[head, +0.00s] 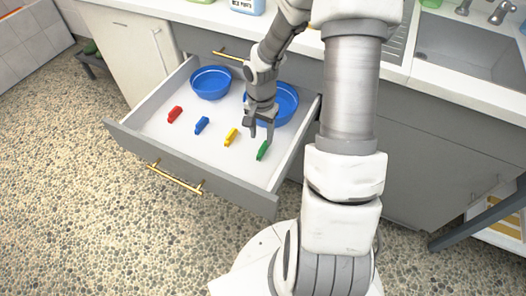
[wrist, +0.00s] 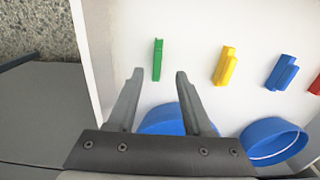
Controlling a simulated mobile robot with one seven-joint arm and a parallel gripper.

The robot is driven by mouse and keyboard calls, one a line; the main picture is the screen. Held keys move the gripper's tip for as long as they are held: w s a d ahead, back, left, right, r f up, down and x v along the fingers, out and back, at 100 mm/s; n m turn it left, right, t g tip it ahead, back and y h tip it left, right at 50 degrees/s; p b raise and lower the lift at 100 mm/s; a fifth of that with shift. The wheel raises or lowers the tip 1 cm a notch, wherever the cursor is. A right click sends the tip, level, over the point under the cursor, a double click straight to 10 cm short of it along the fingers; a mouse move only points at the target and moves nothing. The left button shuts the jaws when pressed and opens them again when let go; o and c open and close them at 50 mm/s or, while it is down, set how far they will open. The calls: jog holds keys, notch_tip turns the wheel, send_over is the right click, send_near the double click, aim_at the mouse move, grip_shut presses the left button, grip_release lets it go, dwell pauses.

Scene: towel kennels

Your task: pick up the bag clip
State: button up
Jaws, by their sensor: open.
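Several bag clips lie apart in a row on the white floor of an open drawer (head: 155,140). From left in the head view they are a red clip (head: 174,114), a blue clip (head: 202,125), a yellow clip (head: 231,137) and a green clip (head: 262,150). My gripper (head: 261,137) is open and empty, over the drawer near the green clip. In the wrist view the green clip (wrist: 158,59) lies beyond the fingertips (wrist: 160,72), roughly in line with the gap between them. The yellow clip (wrist: 225,66) is to its right. No clip is touched.
Two blue bowls stand at the back of the drawer: a left bowl (head: 210,82) and a right bowl (head: 287,103), the latter partly behind my arm. The drawer's side wall (wrist: 88,60) is close to the green clip. The counter (head: 180,12) and sink (head: 465,55) lie behind.

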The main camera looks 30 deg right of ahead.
aim_at(263, 145)
notch_tip(263, 145, down, 6)
jog(key=b, duration=0.2)
jog(key=shift+s+d+b, duration=0.1)
jog(key=shift+d+b, duration=0.05)
jog(key=shift+b, duration=0.15)
jog(key=shift+r, duration=0.1)
grip_shut()
